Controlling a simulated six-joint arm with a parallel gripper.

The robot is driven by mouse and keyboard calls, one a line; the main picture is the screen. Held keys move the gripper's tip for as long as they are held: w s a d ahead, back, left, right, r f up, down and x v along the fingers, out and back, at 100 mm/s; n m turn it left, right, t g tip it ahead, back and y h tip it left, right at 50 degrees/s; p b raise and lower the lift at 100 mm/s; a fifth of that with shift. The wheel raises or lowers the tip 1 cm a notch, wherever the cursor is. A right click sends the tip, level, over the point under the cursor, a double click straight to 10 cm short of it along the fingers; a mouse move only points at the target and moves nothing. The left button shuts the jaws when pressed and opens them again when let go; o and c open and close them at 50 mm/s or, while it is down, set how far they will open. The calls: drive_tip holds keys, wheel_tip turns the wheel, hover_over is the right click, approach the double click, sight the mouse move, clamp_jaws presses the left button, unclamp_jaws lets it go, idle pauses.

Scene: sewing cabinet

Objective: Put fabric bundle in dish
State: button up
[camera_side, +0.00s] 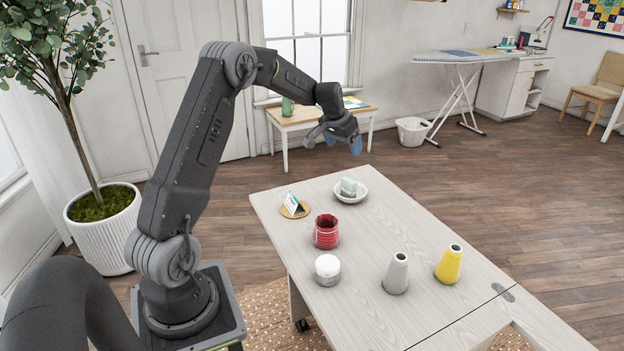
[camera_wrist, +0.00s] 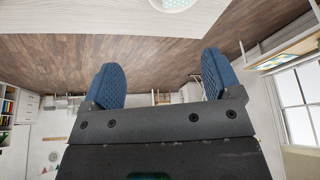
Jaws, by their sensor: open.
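A pale teal block-shaped bundle (camera_side: 348,186), which looks like folded fabric, sits inside a shallow white dish (camera_side: 352,199) near the far end of the pale table. The dish's rim also shows cut off at the top of the wrist view, with a pale greenish surface in it (camera_wrist: 172,4). My gripper (camera_side: 333,146) is open and empty, raised above and beyond the dish, near the table's far edge. Its blue pads are spread apart in the wrist view (camera_wrist: 161,75). Nothing is between them.
A round wooden coaster (camera_side: 303,210) with a small card on it is left of the dish. A red container (camera_side: 326,232), a white round jar (camera_side: 327,269), a grey cone (camera_side: 396,273) and a yellow cone (camera_side: 449,264) stand nearer. The table's right far side is clear.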

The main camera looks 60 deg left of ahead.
drive_tip(key=s+d+r+m, duration=0.1)
drive_tip(key=s+d+r, duration=0.3)
drive_tip(key=d, duration=0.3)
drive_tip(key=s+d+r+m+t, duration=0.1)
drive_tip(key=s+d+r, duration=0.25)
drive_tip(key=d, duration=0.35)
drive_tip(key=s+d+r, duration=0.3)
drive_tip(key=d+r, duration=0.2)
drive_tip(key=d, duration=0.3)
drive_tip(key=s+d+m, duration=0.1)
drive_tip(key=s+d, duration=0.4)
drive_tip(key=s, duration=0.4)
drive_tip(key=s+d+f+m+h, duration=0.1)
drive_tip(key=s+d, duration=0.5)
drive_tip(key=s, duration=0.4)
drive_tip(key=shift+f+h, duration=0.3)
